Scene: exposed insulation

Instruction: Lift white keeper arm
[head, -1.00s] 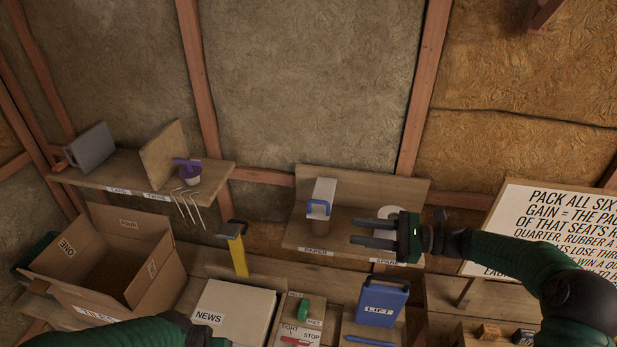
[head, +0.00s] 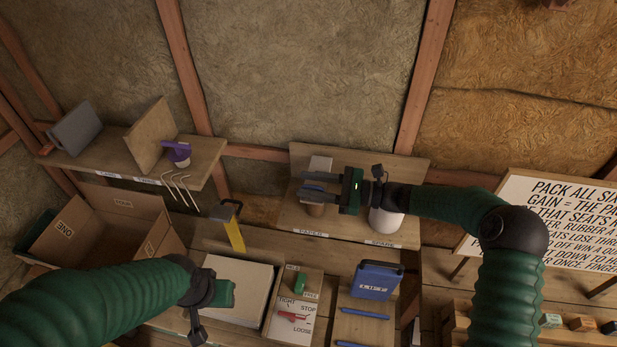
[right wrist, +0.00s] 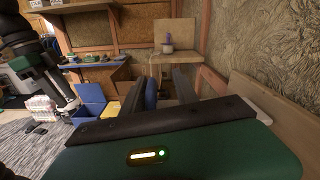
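The white keeper arm (head: 319,163) shows in the head view on the PAPER part of the wall shelf, partly hidden behind my right gripper. Its blue handle (head: 313,189) is at the fingers, and a brown roll (head: 315,210) shows below. My right gripper (head: 318,183) is open, its fingers pointing left across the keeper arm. In the right wrist view the blue handle (right wrist: 151,93) lies between the fingers, closer to the left one. Contact cannot be told. My left gripper (head: 224,293) is low over the bench by a pale box; its fingers are not clear.
A white rounded object (head: 386,222) stands on the SPARE side, just below my right wrist. The shelf's backboard (head: 405,170) rises behind. Below are a yellow-handled tool (head: 235,235), a blue LIFT case (head: 377,280) and an open cardboard box (head: 125,225).

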